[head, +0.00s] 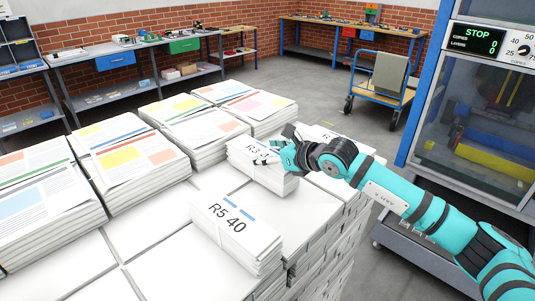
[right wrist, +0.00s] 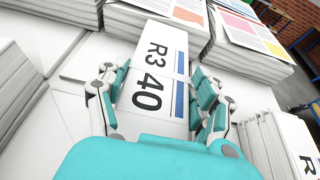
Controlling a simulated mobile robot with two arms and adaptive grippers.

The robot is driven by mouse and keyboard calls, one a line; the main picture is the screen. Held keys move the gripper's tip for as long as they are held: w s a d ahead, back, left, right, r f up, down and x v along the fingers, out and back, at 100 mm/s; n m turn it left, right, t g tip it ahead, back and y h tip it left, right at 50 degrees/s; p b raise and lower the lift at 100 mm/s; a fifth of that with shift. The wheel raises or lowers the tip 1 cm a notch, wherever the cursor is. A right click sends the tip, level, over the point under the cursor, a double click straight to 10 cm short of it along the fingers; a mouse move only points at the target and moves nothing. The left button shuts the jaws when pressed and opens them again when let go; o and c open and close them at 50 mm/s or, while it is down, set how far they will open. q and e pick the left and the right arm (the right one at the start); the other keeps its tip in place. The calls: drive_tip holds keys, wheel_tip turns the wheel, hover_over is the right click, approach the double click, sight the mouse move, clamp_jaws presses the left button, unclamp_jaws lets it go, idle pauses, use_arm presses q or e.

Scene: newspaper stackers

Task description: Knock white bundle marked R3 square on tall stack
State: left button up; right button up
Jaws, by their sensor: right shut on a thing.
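The white bundle marked R3 (head: 248,166) sits on the white top of the tall stack (head: 175,262), near its right side. My right gripper (head: 287,157) is shut on this bundle from the right. In the right wrist view, the bundle (right wrist: 158,55) shows its R3 40 label and blue stripe between the two fingers (right wrist: 160,90), one along each side. Its underside is hidden, so I cannot tell whether it touches the stack. My left gripper is out of view.
A white bundle marked R5 40 (head: 235,226) lies in front of R3 at the stack's right edge. Printed newspaper bundles (head: 125,150) stand along the left and back. Another white bundle (head: 323,133) is partly hidden behind my gripper. A machine (head: 475,130) stands right.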

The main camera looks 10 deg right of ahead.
sight(250, 145)
drive_tip(key=shift+w+a+r+b, duration=0.15)
drive_tip(key=shift+w+a+b, duration=0.25)
drive_tip(key=shift+w, duration=0.2)
drive_tip(key=shift+w+a+r+b, duration=0.15)
drive_tip(key=shift+w+a+b, duration=0.15)
drive_tip(key=shift+w, duration=0.3)
idle(0.6)
drive_tip(key=shift+a+r+b, duration=0.1)
drive_tip(key=shift+r+b, duration=0.15)
drive_tip(key=shift+b, duration=0.5)
idle(2.3)
drive_tip(key=shift+f, duration=0.1)
drive_tip(key=shift+s+f, duration=0.15)
drive_tip(key=shift+s, duration=0.05)
drive_tip(key=shift+s+d+b, duration=0.75)
drive_tip(key=shift+s+d, duration=0.2)
drive_tip(key=shift+s, duration=0.15)
drive_tip(key=shift+r+p, duration=1)
drive_tip(key=shift+r, duration=1.95)
